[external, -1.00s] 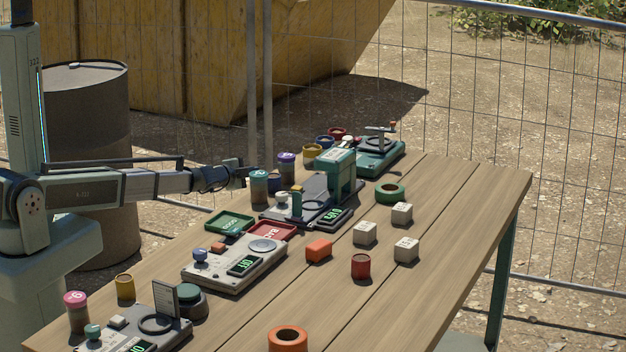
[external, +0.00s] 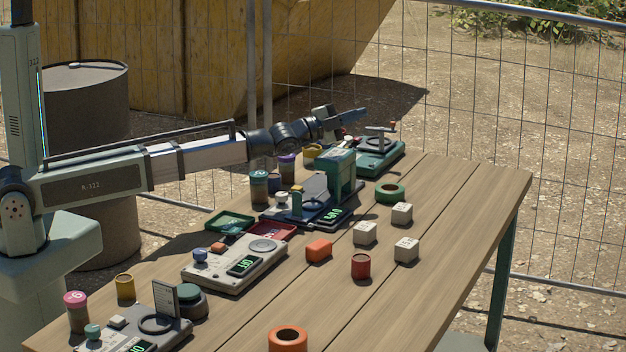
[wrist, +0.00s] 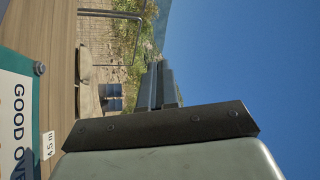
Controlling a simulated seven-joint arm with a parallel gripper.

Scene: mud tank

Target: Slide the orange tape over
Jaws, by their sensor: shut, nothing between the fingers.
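The orange tape (external: 288,338) is a thick ring lying flat near the front edge of the picture in the external view, partly cut off by the frame's bottom. My gripper (external: 362,114) is shut and empty, raised above the far end of the table, over the green device there and far from the orange tape. In the wrist view my gripper's fingers (wrist: 160,88) are together and point out past the table against sky and ground. The orange tape does not show in the wrist view.
A green tape ring (external: 390,194), an orange block (external: 319,251), a red cup (external: 361,266) and white cubes (external: 365,233) lie mid-table. Devices, jars and trays (external: 230,222) line the left side. The table's right side (external: 465,215) is bare. A wire fence stands behind.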

